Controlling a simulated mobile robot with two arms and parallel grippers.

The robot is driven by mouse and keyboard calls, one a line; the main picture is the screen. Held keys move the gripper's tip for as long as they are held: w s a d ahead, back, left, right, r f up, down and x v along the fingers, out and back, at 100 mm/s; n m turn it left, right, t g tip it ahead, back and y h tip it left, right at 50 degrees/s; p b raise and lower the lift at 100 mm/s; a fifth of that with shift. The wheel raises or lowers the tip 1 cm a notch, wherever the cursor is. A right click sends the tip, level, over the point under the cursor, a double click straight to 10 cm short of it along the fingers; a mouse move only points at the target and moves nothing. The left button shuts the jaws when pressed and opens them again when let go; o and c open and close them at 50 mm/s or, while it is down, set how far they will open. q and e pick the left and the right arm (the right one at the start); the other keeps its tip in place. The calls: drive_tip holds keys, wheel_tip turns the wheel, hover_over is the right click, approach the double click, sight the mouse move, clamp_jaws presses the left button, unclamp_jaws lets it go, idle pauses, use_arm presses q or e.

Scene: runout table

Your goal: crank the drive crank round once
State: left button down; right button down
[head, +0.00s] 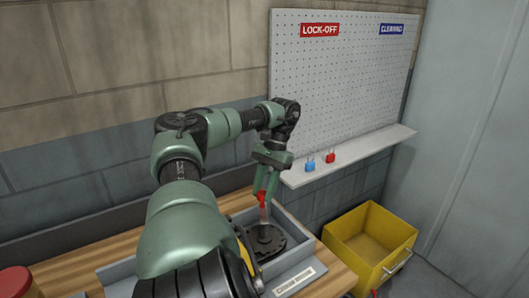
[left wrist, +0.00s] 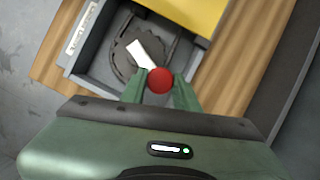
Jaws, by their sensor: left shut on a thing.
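The drive crank has a red knob (left wrist: 159,80) and a pale flat arm (left wrist: 140,53) above a dark round plate (head: 265,240), set in a grey tray-like housing (head: 288,226). The housing bears a white label (head: 294,280). My left gripper (head: 264,191) reaches down over the housing and is shut on the red knob, which also shows between its green fingers in the head view (head: 261,196). The left wrist view shows the fingers on either side of the knob. My right gripper is in neither view.
The housing stands on a wooden table (head: 216,211). A yellow crate (head: 371,208) stands to the right. A pegboard (head: 340,90) with a shelf holds a blue padlock (head: 310,165) and a red padlock (head: 330,157). A red round object (head: 17,281) is at the lower left.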

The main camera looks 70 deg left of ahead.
use_arm(q)
drive_tip(key=c, duration=1.1)
unclamp_jaws()
drive_tip(key=shift+o, duration=0.2)
drive_tip(key=shift+r, duration=0.35)
wheel_tip(320, 180, up, 19)
drive_tip(key=p, duration=1.1)
